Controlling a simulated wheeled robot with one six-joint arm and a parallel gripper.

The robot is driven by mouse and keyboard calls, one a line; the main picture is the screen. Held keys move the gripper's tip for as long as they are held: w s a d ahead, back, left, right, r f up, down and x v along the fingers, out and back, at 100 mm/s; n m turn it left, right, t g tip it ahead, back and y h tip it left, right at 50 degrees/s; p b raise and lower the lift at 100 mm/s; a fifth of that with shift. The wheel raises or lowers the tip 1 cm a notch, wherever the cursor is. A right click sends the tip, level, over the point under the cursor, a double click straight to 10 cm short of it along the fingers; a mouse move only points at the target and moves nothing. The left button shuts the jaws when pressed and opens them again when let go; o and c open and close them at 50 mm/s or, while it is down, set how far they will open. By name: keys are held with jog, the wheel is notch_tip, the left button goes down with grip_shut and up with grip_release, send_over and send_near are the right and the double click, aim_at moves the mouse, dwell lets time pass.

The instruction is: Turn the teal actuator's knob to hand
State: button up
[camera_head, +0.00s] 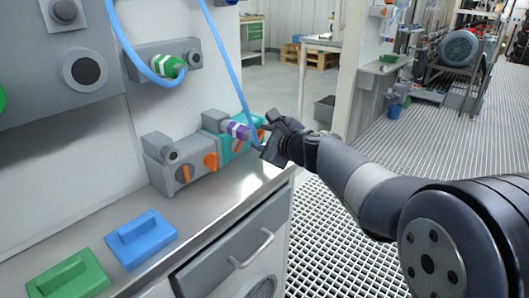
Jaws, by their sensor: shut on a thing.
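The teal actuator (225,155) sits on the bench top by the wall, at the middle of the view. It has an orange piece (238,146) on its front and a grey block at its left end. My gripper (264,137) reaches in from the right and is shut at the actuator's right end, on its knob. The fingers mostly hide that knob, so its pointing direction cannot be read.
A grey actuator (163,182) with orange parts stands left of it. Blue (152,245) and green (62,283) handled blocks lie on the bench front. Open floor grating (335,250) is right.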

jog(key=shift+f+n+b, duration=0.2)
jog(key=shift+n+b, duration=0.2)
jog(key=shift+b, duration=0.45)
jog(key=shift+r+t, duration=0.1)
jog(key=shift+t, duration=0.2)
jog(key=o, duration=1)
jog(key=shift+s, duration=0.15)
jog(key=p+v, duration=0.1)
jog(key=v, duration=0.9)
jog(key=shift+s+d, duration=0.15)
jog(key=shift+s, duration=0.1)
jog(key=shift+r, duration=0.1)
jog(key=shift+c, duration=0.2)
